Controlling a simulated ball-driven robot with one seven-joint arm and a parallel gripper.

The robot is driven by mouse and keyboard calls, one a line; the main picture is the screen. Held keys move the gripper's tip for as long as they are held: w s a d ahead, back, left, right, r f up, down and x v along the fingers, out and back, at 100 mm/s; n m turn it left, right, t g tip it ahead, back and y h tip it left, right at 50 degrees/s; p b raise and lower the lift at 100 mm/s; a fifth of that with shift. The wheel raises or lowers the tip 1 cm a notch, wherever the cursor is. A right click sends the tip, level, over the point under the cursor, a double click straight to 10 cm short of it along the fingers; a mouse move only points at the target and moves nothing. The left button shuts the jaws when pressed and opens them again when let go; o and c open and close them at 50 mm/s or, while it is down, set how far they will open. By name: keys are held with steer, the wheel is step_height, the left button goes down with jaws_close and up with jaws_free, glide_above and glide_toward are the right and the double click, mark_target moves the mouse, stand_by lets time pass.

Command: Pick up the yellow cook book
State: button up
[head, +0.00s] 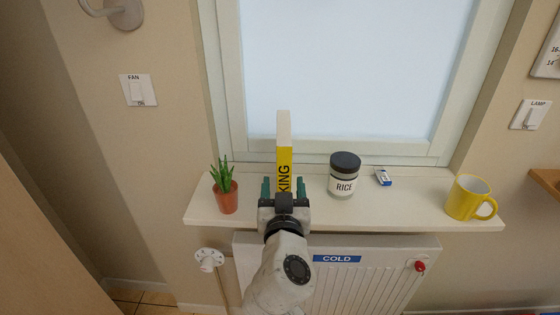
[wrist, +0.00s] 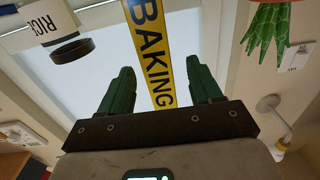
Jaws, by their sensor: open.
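The yellow cook book (head: 284,158) stands upright on the white windowsill, its narrow spine towards me. Its lower part is hidden behind my gripper in the head view. In the wrist view the yellow spine (wrist: 150,50) reads "BAKING" in black letters. My gripper (head: 285,187) is open, with one green finger on each side of the book's spine in the head view. In the wrist view the spine shows between the two green fingers (wrist: 160,85), with a gap on both sides. I cannot tell how deep the fingers reach along the book.
On the windowsill (head: 400,213) a potted plant (head: 226,198) stands left of the book. A radiator (head: 385,270) is below, the window (head: 345,70) behind.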

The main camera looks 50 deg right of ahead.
steer(key=p+x, duration=0.1)
steer(key=x, duration=0.2)
steer(key=p+x, duration=0.1)
steer(key=shift+w+d+r+p, duration=0.1)
steer(key=shift+d+r+p, duration=0.15)
steer(key=shift+r+p, duration=0.1)
steer(key=shift+w+d+f, duration=0.2)
steer(key=shift+w+d, duration=0.15)
steer(key=shift+c, duration=0.5)
jaws_close()
steer(key=shift+r, duration=0.1)
